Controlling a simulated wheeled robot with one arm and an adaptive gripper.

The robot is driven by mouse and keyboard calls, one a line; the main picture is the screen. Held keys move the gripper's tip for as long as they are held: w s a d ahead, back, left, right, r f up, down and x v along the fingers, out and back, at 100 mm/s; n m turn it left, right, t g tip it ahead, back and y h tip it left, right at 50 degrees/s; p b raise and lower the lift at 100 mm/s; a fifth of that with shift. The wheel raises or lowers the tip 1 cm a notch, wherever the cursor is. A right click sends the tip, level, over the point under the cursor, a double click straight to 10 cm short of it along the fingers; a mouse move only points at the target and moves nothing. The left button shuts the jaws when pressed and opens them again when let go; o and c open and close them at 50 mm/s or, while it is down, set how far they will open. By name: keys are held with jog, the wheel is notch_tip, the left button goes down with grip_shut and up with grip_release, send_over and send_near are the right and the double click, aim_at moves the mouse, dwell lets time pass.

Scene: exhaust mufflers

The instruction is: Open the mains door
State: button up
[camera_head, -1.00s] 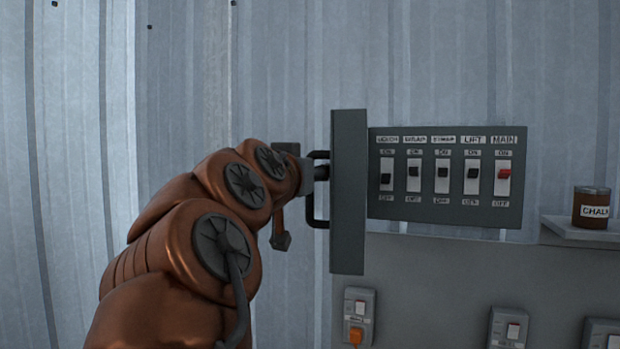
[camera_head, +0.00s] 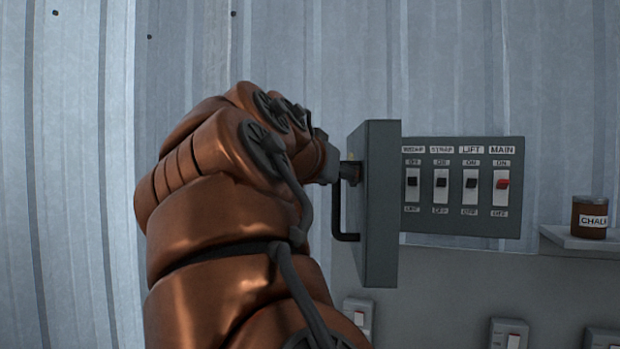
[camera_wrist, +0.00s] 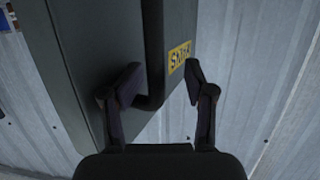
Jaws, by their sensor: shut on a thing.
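The mains door (camera_head: 380,215) is a thick grey panel standing out from the switch panel (camera_head: 462,222), so the box is partly open. The door hides the left end of the panel; several switches still show, with the red MAIN switch (camera_head: 502,184) at right. A dark bar handle (camera_head: 345,237) is on the door's left face. My gripper (camera_head: 350,172) is at the upper part of this handle. In the wrist view my gripper (camera_wrist: 162,98) has its fingers either side of the handle (camera_wrist: 154,55), with the door (camera_wrist: 85,60) behind and a yellow label (camera_wrist: 180,56) on it.
A can marked CHALK (camera_head: 590,216) stands on a small shelf (camera_head: 580,239) at right. Several switch boxes, one of them here (camera_head: 509,334), sit on the grey board (camera_head: 450,285) below. Corrugated metal wall (camera_head: 450,65) is behind.

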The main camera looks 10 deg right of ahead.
jog(key=a+r+n+t, duration=0.1)
jog(key=a+r+t, duration=0.3)
jog(key=r, duration=0.6)
jog(key=shift+w+a+n+y, duration=0.3)
jog(key=shift+w+a+n, duration=0.15)
jog(key=shift+a, duration=0.4)
jog(key=s+d+f+m+g, duration=0.15)
jog(key=d+f+g, duration=0.25)
jog(key=f, duration=0.4)
jog(key=s+a+f+p, duration=0.1)
jog(key=s+a+p, duration=0.1)
jog(key=a, duration=0.5)
jog(key=shift+s+a+f+h+p, duration=0.3)
jog(key=shift+s+a+h, duration=0.1)
